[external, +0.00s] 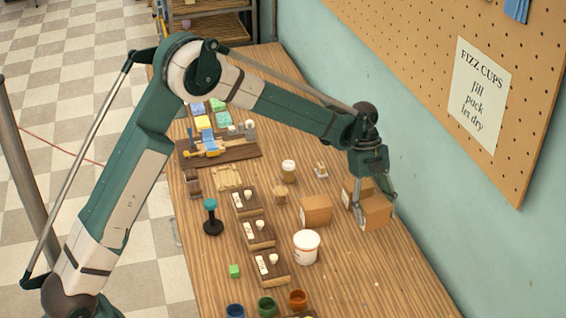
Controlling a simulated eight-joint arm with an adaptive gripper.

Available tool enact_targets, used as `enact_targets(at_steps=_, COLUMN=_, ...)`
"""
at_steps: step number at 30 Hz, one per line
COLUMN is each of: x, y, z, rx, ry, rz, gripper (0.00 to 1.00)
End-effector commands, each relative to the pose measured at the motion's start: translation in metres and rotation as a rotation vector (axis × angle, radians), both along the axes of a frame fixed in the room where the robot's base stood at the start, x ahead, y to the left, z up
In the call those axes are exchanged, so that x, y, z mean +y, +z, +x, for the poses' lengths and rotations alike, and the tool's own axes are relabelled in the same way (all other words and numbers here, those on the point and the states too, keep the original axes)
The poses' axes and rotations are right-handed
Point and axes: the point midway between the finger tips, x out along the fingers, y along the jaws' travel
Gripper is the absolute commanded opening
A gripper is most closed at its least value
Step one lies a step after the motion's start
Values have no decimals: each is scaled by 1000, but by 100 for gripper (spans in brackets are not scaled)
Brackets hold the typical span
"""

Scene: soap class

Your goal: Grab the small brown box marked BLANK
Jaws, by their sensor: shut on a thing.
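My gripper (373,200) points down at the right side of the wooden table. It is shut on a small brown box (376,215), with its fingers over the box's top and sides. No BLANK marking can be read on it in this view. I cannot tell whether the box touches the table or is slightly raised. Another brown box (316,210) sits just to the left. Part of a further brown box (347,195) shows behind the gripper, partly hidden by it and the held box.
A white tub (306,246) stands in front of the left box. Dark trays (258,234) with small white items run down the table's middle. Coloured pots (267,305) stand at the front. A pegboard wall (450,60) rises to the right. The table's front right is clear.

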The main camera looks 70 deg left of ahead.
Motion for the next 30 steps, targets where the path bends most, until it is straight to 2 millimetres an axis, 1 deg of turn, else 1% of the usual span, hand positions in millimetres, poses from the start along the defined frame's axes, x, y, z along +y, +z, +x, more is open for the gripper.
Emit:
enact_targets(at_steps=1, x=0, y=9, z=0, rx=0, ry=0, rz=0, gripper=39)
enact_targets(at_steps=3, x=0, y=18, z=0, rx=0, ry=0, rz=0, gripper=39)
enact_targets(at_steps=6, x=0, y=29, z=0, rx=0, ry=0, rz=0, gripper=39)
enact_targets(at_steps=9, x=0, y=36, z=0, rx=0, ry=0, rz=0, gripper=39)
enact_targets(at_steps=14, x=0, y=40, z=0, rx=0, ry=0, rz=0, gripper=39)
enact_targets(at_steps=30, x=0, y=40, z=0, rx=0, ry=0, rz=0, gripper=39)
